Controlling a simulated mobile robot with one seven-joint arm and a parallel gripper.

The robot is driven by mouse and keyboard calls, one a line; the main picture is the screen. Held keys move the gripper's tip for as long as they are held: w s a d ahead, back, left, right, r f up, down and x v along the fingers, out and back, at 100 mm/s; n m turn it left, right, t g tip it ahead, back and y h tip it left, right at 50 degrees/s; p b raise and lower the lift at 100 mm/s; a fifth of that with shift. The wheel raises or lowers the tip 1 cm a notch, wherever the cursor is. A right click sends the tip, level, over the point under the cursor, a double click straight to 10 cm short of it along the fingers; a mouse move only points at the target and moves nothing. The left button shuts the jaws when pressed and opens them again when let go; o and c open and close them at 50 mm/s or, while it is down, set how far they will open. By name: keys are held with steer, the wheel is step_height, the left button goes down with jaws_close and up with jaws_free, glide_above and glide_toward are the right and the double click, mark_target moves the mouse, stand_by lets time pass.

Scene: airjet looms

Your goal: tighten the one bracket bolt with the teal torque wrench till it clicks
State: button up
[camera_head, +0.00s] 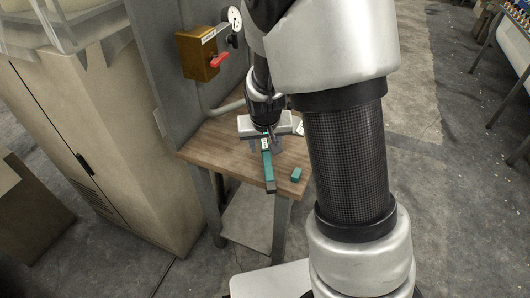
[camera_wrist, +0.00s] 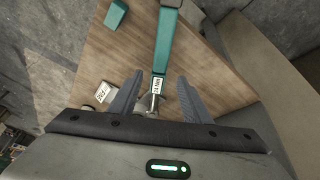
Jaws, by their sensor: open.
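The teal torque wrench (camera_head: 266,160) lies on the small wooden table, its dark grip end toward the front edge. In the wrist view the wrench (camera_wrist: 163,50) runs from the top down between my fingers, with a white label and a metal head (camera_wrist: 153,101) at the near end. My gripper (camera_wrist: 160,76) is open, one finger on each side of the wrench's label and head, with gaps to both. In the head view my gripper (camera_head: 268,140) is over the wrench's far end. I cannot make out the bracket bolt; the gripper hides that area.
A small teal block (camera_head: 296,174) lies on the wooden table (camera_head: 215,144) right of the wrench. A white printed tag (camera_wrist: 103,92) is left of my fingers. A yellow-brown box with a red handle (camera_head: 198,54) and a gauge (camera_head: 235,18) are behind. A beige cabinet (camera_head: 120,130) stands left.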

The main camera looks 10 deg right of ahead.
mark_target(266, 151)
steer(key=x, duration=0.4)
steer(key=shift+s+d+b, duration=0.1)
steer(key=shift+b, duration=0.2)
jaws_close()
